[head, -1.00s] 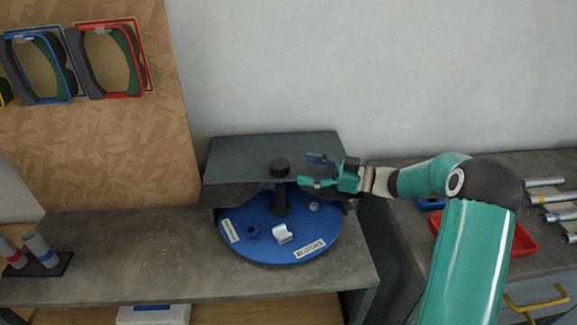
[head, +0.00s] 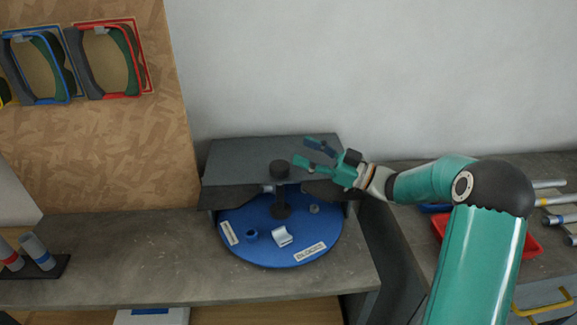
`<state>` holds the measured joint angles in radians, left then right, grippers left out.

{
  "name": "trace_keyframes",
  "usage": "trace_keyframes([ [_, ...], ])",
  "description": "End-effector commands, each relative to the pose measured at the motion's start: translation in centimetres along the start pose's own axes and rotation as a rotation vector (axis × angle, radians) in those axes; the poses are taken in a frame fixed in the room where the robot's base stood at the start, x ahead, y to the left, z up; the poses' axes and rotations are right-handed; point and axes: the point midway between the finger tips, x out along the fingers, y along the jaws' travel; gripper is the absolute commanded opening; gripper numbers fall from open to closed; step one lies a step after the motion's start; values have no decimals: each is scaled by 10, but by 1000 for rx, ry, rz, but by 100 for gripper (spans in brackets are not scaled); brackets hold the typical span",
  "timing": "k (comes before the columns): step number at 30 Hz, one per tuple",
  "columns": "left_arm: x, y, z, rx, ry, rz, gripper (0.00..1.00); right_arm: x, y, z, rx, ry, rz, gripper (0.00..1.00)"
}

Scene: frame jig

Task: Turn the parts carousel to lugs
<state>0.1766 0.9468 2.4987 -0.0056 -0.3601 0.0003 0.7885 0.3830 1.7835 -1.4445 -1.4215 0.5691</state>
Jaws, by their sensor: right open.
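The parts carousel (head: 270,250) is a round blue turntable on the grey bench, with a dark centre post and black knob (head: 280,169). Its back part is hidden under a dark grey cover (head: 245,160). A label reading "BLOCKS" (head: 311,252) faces the front right. Another label (head: 229,233) at the left is too small to read. A white block-like part (head: 281,236), a blue ring (head: 251,235) and a small grey part (head: 314,209) sit on the disc. My right gripper (head: 308,153) is open and empty, just right of the knob, apart from it. My left gripper is out of view.
A red tray (head: 522,240) and several metal cylinders (head: 555,200) are on the right bench. Two cylinders stand in a black holder (head: 48,268) at the left. Coloured frames (head: 105,60) hang on the board.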

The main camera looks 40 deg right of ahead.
Motion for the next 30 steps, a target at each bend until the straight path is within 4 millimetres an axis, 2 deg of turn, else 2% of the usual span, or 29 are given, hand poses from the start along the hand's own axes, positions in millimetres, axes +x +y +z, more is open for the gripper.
trace_keyframes([
  [1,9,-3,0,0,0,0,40,18,-6,-9,-24,60,32,61],
  [3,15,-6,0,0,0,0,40,37,-10,-26,-58,136,102,61],
  [6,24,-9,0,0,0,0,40,57,-17,-48,-95,227,215,61],
  [10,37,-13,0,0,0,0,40,73,-28,-66,-118,301,387,61],
  [14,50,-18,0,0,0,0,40,75,-42,-70,-115,309,579,61],
  [17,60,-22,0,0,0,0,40,67,-57,-61,-101,264,719,61],
  [21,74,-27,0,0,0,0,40,48,-83,-34,-69,130,884,61],
  [27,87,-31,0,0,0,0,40,12,-121,13,-37,-103,1015,61],
  [30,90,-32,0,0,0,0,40,-1,-133,29,-29,-186,1042,61],
])
